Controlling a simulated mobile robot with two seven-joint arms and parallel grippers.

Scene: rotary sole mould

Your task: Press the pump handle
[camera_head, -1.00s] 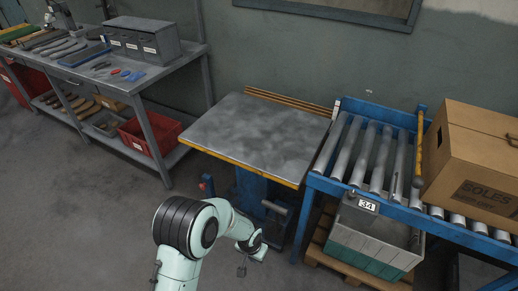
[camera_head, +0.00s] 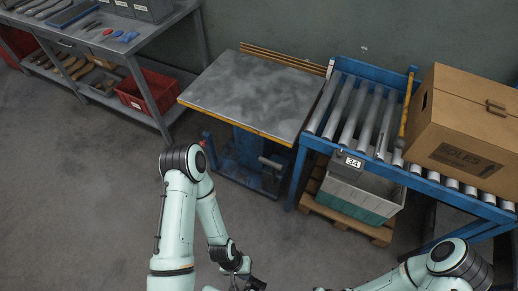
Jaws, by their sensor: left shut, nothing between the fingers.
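A lift table with a grey top (camera_head: 250,92) and yellow edge stands in the middle of the head view, on a blue base (camera_head: 245,165). A light grey bar (camera_head: 271,163) sticks out low at its front right, and a small red knob (camera_head: 203,143) shows at its left corner; I cannot tell for sure which is the pump handle. My left gripper (camera_head: 256,286) is shut and empty at the bottom edge, below and apart from the table base, partly cut off. My right arm shows at bottom right; its gripper is out of the picture.
A blue roller conveyor (camera_head: 325,143) with a cardboard box (camera_head: 467,135) stands right of the table. A grey-green crate (camera_head: 350,196) sits on a pallet (camera_head: 345,222) beneath. A workbench (camera_head: 150,55) with a red bin (camera_head: 150,92) is at left. The floor in front is clear.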

